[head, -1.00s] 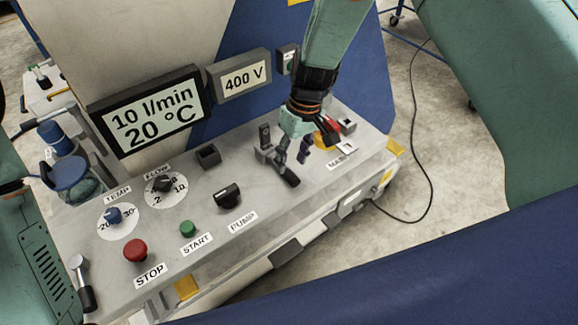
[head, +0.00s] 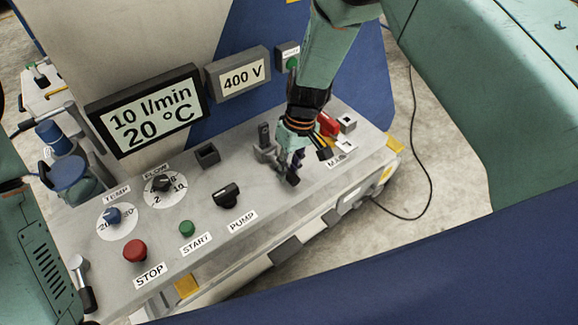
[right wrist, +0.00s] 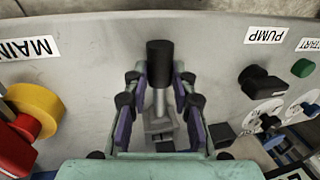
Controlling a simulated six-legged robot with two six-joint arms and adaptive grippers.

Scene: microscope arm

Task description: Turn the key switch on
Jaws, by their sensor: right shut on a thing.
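In the right wrist view a lever with a black cylindrical handle (right wrist: 160,62) and a bright metal shaft (right wrist: 160,102) stands between my right gripper's fingers (right wrist: 160,112). The gripper is shut on this lever. In the head view my right gripper (head: 291,165) is over the panel, left of the MAIN label, and largely hides the lever. An upright dark part (head: 264,134) shows just behind it. I cannot make out a key, nor tell whether this lever is the key switch. My left gripper is not in view.
The grey panel (head: 255,180) carries a PUMP knob (head: 227,196), a green START button (head: 187,228), a red STOP button (head: 134,251), and FLOW (head: 162,184) and TEMP (head: 112,216) dials. A red-yellow MAIN switch (right wrist: 35,105) sits close beside the gripper. The 400 V display (head: 243,77) stands behind.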

